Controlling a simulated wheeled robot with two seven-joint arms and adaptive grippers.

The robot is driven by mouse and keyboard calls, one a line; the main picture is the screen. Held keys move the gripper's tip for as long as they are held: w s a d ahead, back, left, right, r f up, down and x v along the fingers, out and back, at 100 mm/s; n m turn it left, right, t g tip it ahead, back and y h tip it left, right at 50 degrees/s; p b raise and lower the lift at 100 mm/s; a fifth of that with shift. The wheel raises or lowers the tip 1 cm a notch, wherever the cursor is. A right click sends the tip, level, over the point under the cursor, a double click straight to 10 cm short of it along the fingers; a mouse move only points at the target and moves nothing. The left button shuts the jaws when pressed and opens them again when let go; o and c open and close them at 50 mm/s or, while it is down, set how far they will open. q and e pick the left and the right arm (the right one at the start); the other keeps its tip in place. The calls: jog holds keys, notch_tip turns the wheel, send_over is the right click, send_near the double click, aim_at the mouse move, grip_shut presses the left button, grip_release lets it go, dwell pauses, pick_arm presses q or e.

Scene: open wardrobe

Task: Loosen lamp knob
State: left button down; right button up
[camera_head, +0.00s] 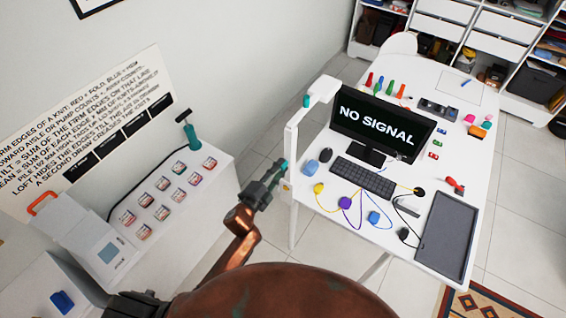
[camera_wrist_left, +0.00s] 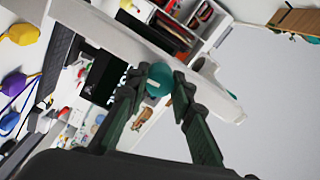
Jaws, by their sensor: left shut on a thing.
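The white desk lamp (camera_head: 293,150) stands at the left edge of the desk, its arm bending over toward the monitor. My left gripper (camera_head: 277,172) is beside the lamp post, its fingers pointing up and right. In the left wrist view the round teal lamp knob (camera_wrist_left: 159,79) sits between my two fingertips, and the gripper is shut on it. The white lamp arm (camera_wrist_left: 115,40) runs behind the knob there. Another teal part (camera_head: 306,101) shows higher up on the lamp in the head view. My right gripper is not in view.
The white desk holds a monitor (camera_head: 378,125), a keyboard (camera_head: 363,177), a mouse (camera_head: 325,155), coloured pieces with cables and a dark tray (camera_head: 446,236). At left is a white counter with several small packs and a teal-handled tool (camera_head: 190,132).

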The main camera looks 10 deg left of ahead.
pick_arm(q)
jog(key=n+p, duration=0.3)
jog(key=n, duration=0.4)
jog(key=shift+r, duration=0.1)
jog(key=n, duration=0.6)
jog(key=shift+n, duration=0.4)
jog(key=c, duration=1.6)
grip_release()
jog(key=shift+o, duration=1.1)
jog(key=v, duration=0.8)
